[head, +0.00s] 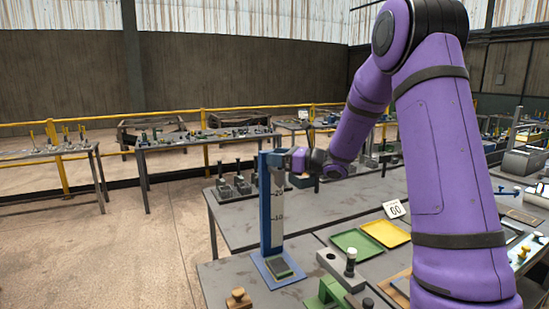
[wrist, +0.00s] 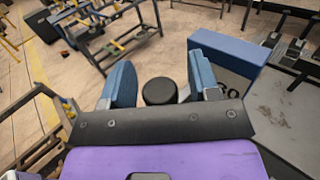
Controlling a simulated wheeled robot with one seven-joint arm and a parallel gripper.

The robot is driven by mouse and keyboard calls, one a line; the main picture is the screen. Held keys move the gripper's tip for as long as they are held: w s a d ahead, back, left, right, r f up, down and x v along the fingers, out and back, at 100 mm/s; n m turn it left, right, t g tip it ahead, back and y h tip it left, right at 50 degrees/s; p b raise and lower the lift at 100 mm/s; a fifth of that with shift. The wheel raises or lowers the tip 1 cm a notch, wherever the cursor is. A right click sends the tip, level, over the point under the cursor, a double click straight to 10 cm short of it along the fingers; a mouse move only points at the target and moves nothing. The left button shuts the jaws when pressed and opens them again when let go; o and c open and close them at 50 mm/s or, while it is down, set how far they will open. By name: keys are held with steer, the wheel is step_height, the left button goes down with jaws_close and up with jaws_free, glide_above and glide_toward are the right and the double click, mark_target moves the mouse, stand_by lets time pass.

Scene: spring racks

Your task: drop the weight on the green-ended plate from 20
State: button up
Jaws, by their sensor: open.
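A tall blue stand (head: 265,205) with a pale scale marked 20 and 10 rises from a blue base (head: 260,273) at the bench's front left. A dark plate with green (head: 279,267) lies on that base. My gripper (head: 283,160) is beside the top of the stand, above the 20 mark. In the wrist view its blue-padded jaws (wrist: 159,85) are open. A round black top (wrist: 159,91) shows between them, with gaps on both sides; I cannot tell whether it is the weight. The blue stand part (wrist: 228,58) is close by the right jaw.
A grey block with a black-and-white peg (head: 350,262), a green block (head: 330,292) and a wooden knobbed piece (head: 239,298) stand near the front. Green (head: 357,243) and yellow (head: 387,233) trays and a 00 card (head: 395,209) lie to the right. Bare bench (head: 240,225) is left of the stand.

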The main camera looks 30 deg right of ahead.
steer(key=shift+w+a, duration=0.3)
steer(key=shift+a, duration=0.05)
jaws_close()
step_height(320, 180, down, 10)
stand_by(0.4)
jaws_free()
steer(key=v, duration=1.1)
